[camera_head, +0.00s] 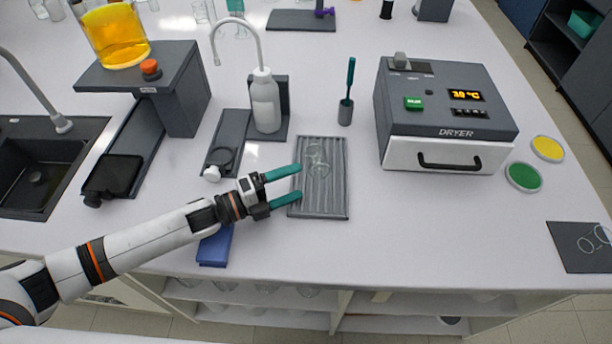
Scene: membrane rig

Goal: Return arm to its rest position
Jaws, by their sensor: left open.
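My left arm comes in from the left over the front of the bench. Its gripper (296,184) is open, with two teal fingers spread apart and nothing between them. The fingertips are above the left edge of a grey ribbed tray (336,196). A clear round glass-like piece (318,162) lies on the tray, beyond the fingertips and apart from them. My right gripper is not in view.
A dryer (445,115) with a shut drawer stands right of the tray. A white wash bottle (265,100) and a cup with a teal-handled tool (346,105) stand behind. A blue block (215,247) lies below my forearm.

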